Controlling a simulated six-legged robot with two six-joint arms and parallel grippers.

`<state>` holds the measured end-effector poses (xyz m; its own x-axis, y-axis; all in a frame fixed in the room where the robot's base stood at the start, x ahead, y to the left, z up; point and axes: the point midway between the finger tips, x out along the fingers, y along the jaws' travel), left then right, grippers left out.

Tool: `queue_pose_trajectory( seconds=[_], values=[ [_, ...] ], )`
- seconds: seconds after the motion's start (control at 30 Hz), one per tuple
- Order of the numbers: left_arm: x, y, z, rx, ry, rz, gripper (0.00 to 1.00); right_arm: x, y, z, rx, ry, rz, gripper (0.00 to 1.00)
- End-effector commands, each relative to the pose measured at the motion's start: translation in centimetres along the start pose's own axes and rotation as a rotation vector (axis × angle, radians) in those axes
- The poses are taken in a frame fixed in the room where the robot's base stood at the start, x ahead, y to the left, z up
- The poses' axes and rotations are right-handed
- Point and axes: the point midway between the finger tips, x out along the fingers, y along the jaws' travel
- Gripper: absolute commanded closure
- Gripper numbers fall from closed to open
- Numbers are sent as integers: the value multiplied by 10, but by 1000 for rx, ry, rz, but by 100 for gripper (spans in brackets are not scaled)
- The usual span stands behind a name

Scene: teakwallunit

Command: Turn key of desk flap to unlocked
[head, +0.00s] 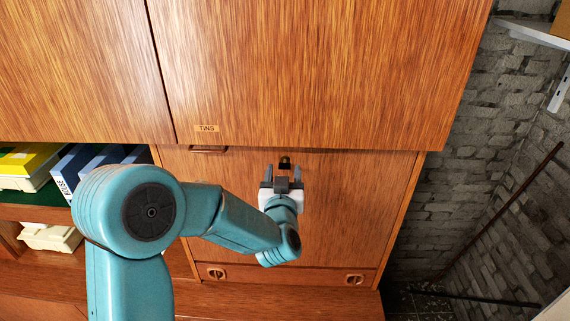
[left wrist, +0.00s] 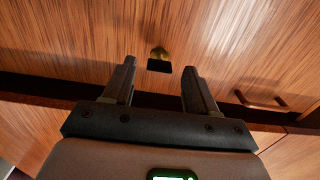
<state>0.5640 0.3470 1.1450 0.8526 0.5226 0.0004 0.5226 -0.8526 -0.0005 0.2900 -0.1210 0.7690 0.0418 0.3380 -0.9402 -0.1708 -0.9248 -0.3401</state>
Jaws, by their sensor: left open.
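The desk flap (head: 345,205) is a closed wooden panel below the upper cabinet door. Its small key (head: 285,160) sits at a dark lock near the flap's top edge. In the left wrist view the brass key (left wrist: 158,53) shows with a black part beside it. My left gripper (head: 283,171) is open in front of the flap, just below the key in the head view. In the left wrist view its fingers (left wrist: 158,63) stand either side of the lock's line, with the key a little past the tips. Contact cannot be told. My right gripper is out of view.
A wooden handle (head: 208,150) lies left of the key, under the "TINS" label (head: 207,128). A drawer (head: 285,277) with two round pulls is below the flap. Shelves with boxes (head: 80,165) are at left. A grey brick wall (head: 500,110) is at right.

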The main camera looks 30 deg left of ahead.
Motion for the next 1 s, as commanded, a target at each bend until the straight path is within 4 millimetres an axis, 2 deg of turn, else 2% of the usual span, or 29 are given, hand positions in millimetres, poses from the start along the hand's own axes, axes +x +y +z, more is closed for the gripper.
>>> queue_pose_trajectory(
  seconds=[0.2, 0.47, 0.63, 0.83, 1.0],
  values=[
    [17, 2, 0, 1, -1, 0, 43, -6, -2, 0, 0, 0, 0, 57],
    [18, 3, 0, 0, 0, 0, 43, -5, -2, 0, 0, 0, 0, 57],
    [18, 3, 0, 0, 0, 0, 98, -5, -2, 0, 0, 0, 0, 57],
    [18, 2, 1, -5, 0, 0, 99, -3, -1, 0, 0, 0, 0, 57],
    [18, 2, 3, -47, 3, -1, 99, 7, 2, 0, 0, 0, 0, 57]
  ],
)
